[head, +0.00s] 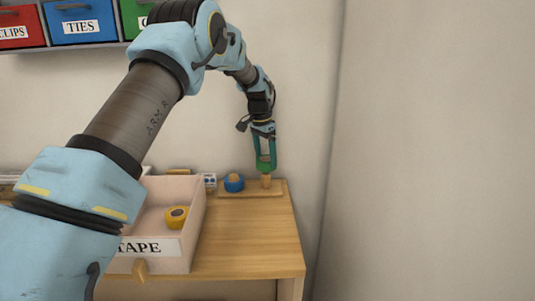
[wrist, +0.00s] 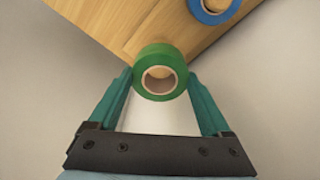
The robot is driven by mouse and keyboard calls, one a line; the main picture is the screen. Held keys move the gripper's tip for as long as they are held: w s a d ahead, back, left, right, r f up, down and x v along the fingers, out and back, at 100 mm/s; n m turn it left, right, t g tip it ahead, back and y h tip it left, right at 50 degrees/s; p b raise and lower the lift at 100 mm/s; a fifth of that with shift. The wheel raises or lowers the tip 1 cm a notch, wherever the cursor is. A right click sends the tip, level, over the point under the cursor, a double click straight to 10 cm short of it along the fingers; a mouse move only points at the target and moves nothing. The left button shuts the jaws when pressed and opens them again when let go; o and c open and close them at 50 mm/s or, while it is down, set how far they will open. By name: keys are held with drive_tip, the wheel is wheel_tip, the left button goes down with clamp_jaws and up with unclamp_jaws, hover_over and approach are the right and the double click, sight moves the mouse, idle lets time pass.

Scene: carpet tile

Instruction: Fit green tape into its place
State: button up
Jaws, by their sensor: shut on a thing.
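My gripper (wrist: 160,85) is shut on the green tape (wrist: 160,54), a ring held between the two teal fingertips. In the head view my gripper (head: 265,158) holds the green tape (head: 264,166) at the top of the right wooden peg (head: 266,181). The peg stands on a wooden board (head: 240,192) on the table. Wood shows through the tape's hole in the wrist view. I cannot tell whether the peg tip is inside the ring. The blue tape (head: 233,183) sits around the other peg to the left, and also shows in the wrist view (wrist: 215,8).
An open drawer-like box (head: 196,225) labelled TAPE holds a yellow tape (head: 177,218). Red, blue and green bins hang on the wall at upper left. The table front right (head: 255,250) is clear; the wall is close on the right.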

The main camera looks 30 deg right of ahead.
sight(265, 174)
drive_tip(key=shift+a, duration=0.1)
drive_tip(key=shift+f, duration=0.25)
drive_tip(key=shift+f+b, duration=0.45)
drive_tip(key=shift+f, duration=0.4)
drive_tip(key=shift+f+b, duration=1)
drive_tip(key=shift+f, duration=1.5)
idle(1.8)
drive_tip(key=o, duration=1.2)
